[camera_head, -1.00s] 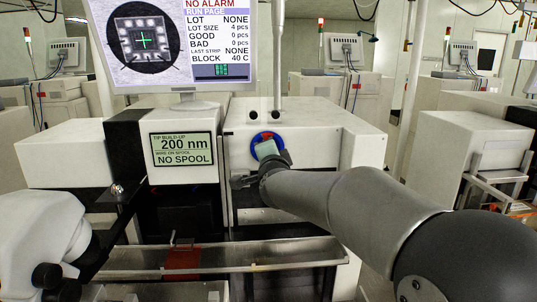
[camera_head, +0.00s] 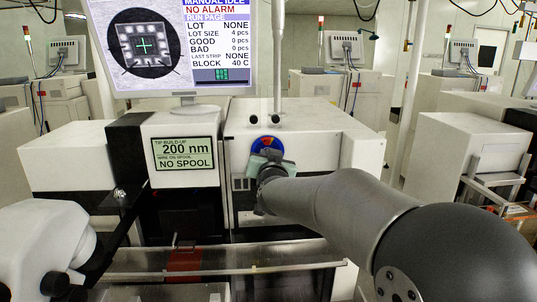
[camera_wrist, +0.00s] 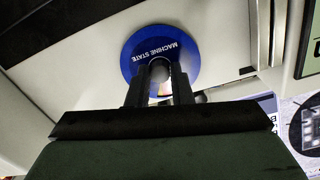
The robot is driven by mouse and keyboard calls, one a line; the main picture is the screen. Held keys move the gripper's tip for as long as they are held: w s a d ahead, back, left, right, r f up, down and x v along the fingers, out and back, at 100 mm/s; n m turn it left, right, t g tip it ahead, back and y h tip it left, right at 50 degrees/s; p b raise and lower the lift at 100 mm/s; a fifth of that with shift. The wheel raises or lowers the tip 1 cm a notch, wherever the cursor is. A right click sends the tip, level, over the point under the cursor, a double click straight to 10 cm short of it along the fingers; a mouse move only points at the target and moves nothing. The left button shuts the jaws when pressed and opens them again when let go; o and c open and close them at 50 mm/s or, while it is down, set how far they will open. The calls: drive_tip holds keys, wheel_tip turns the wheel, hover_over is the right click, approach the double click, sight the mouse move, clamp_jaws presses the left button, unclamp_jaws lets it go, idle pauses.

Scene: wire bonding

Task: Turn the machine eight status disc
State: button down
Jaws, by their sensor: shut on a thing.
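The status disc (camera_head: 262,138) is a blue round plate on the white front of the machine, with a red and orange patch showing near its middle. In the wrist view the disc (camera_wrist: 137,48) reads "MACHINE STATE", which appears upside down. My gripper (camera_wrist: 160,72) is at the disc's centre, its two dark fingers shut on a small round knob (camera_wrist: 159,68). Pale and orange colours show between the fingers. In the head view my gripper (camera_head: 268,158) covers the disc's lower part from the front.
A monitor (camera_head: 208,45) stands above and reads "NO ALARM". A small display (camera_head: 184,153) reading "200 nm" and "NO SPOOL" is left of the disc. A rail (camera_head: 210,270) runs below. A white microscope (camera_head: 45,235) stands at the lower left.

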drive_tip(key=n+p, duration=0.3)
drive_tip(key=n, duration=0.8)
drive_tip(key=shift+r, duration=0.1)
drive_tip(key=shift+n, duration=0.4)
drive_tip(key=c, duration=1.3)
unclamp_jaws()
drive_tip(key=s+d+b, duration=0.2)
drive_tip(key=s, duration=1.5)
drive_tip(key=shift+s, duration=0.2)
drive_tip(key=shift+d, duration=0.1)
